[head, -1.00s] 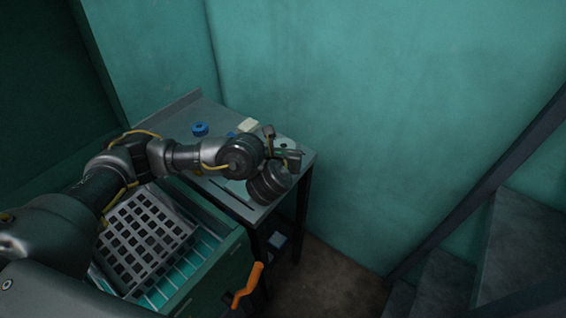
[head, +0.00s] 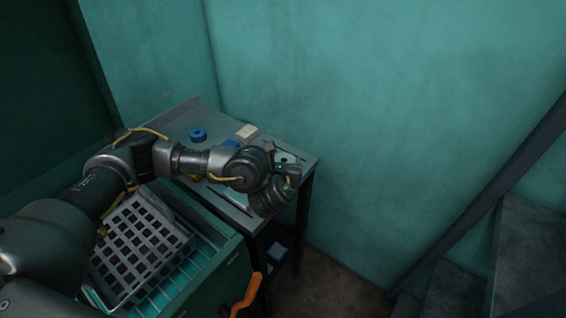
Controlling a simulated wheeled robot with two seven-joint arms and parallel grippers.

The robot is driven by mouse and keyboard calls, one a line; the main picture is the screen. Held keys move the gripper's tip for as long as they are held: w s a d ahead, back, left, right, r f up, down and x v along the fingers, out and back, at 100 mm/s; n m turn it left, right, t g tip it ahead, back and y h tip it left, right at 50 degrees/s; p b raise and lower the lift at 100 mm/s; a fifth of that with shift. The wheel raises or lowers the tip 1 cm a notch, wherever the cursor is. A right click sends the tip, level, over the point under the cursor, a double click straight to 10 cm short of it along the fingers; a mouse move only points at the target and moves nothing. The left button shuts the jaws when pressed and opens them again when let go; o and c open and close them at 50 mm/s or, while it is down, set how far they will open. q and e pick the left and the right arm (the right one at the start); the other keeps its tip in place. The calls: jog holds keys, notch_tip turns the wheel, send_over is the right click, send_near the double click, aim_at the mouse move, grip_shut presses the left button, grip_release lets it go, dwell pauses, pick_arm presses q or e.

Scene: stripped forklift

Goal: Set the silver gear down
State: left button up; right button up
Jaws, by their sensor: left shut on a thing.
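My left gripper (head: 281,160) is over the right end of the grey metal table (head: 226,193), its wrist partly in front of it. A pale round piece with a dark centre, which looks like the silver gear (head: 287,157), shows at the fingers. The gripper is shut on it. The view is small and dark, and I cannot tell whether the gear touches the tabletop. My right gripper is not in view.
A blue ring (head: 198,135) and a cream block (head: 246,132) lie towards the table's back. A grey perforated rack (head: 140,247) sits in a green drawer at the front. An orange handle (head: 247,295) sticks up nearby. A teal wall (head: 380,110) stands behind.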

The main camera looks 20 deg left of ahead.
pick_arm(q)
jog(key=o, duration=1.4)
jog(key=shift+o, duration=0.2)
jog(key=shift+s+r+p, duration=0.1)
jog(key=shift+r+p, duration=0.05)
jog(key=shift+p, duration=0.15)
jog(key=p+v, duration=0.3)
jog(key=v, duration=0.9)
jog(key=shift+p, duration=0.3)
